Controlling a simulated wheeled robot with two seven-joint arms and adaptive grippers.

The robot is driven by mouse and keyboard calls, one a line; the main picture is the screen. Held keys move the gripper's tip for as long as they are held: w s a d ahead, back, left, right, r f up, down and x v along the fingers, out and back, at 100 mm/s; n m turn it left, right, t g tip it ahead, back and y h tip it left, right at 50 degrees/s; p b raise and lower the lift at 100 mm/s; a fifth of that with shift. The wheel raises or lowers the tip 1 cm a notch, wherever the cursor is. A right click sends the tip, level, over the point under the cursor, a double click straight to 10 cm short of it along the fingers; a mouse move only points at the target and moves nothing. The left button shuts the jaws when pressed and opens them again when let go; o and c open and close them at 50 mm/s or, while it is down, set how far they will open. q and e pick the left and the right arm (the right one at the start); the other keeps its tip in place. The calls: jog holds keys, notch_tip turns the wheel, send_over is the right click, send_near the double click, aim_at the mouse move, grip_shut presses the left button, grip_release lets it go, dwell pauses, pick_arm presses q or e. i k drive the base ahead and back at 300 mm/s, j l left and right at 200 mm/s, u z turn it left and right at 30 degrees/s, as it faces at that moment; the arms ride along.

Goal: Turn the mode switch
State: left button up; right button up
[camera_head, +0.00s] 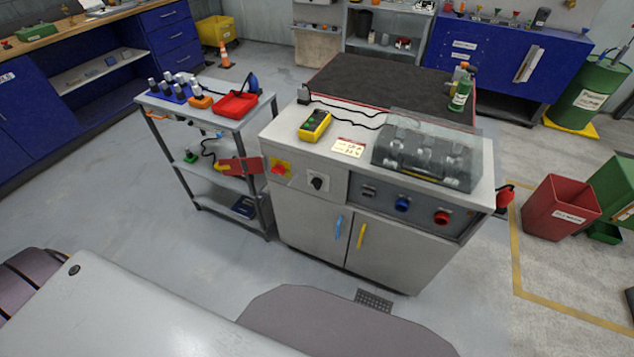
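The runout table is a grey cabinet (300,217) in the middle of the view. On its front, a black rotary knob (318,183) sits on a pale square plate and looks like the mode switch; its exact pointer direction is too small to tell. Just left of it is a red button (279,169) on a yellow plate. To the right, a dark panel (385,211) carries a small dark switch, a blue knob (402,204) and a red knob (441,217). Neither of my grippers is in view.
A yellow pendant (314,125) and a clear-covered unit (428,155) sit on top. A grey cart (206,178) stands close at the left. A red bin (560,208) stands at the right. The floor before the cabinet is clear except for a small drain grate (374,300).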

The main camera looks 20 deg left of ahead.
aim_at(316, 182)
jog(key=i+j+z, duration=0.1)
jog(key=z, duration=0.4)
jog(key=i+j+z, duration=0.1)
jog(key=j+z, duration=0.15)
jog(key=z, duration=0.2)
jog(key=j+z, duration=0.2)
jog(key=z, duration=0.2)
jog(key=j+z, duration=0.15)
jog(key=z, duration=0.25)
jog(key=k+j+z, duration=0.1)
jog(key=z, duration=0.3)
jog(key=k+j+z, duration=0.1)
jog(key=z, duration=0.3)
jog(key=k+z, duration=0.15)
jog(key=z, duration=0.25)
jog(key=k+z, duration=0.1)
jog(key=z, duration=0.3)
jog(key=k+z, duration=0.1)
jog(key=z, duration=0.3)
jog(key=k+l+z, duration=0.1)
jog(key=z, duration=0.3)
jog(key=l+z, duration=0.25)
jog(key=z, duration=0.25)
jog(key=l+z, duration=0.25)
jog(key=z, duration=0.25)
jog(key=l+z, duration=0.25)
jog(key=z, duration=0.25)
jog(key=i, duration=0.05)
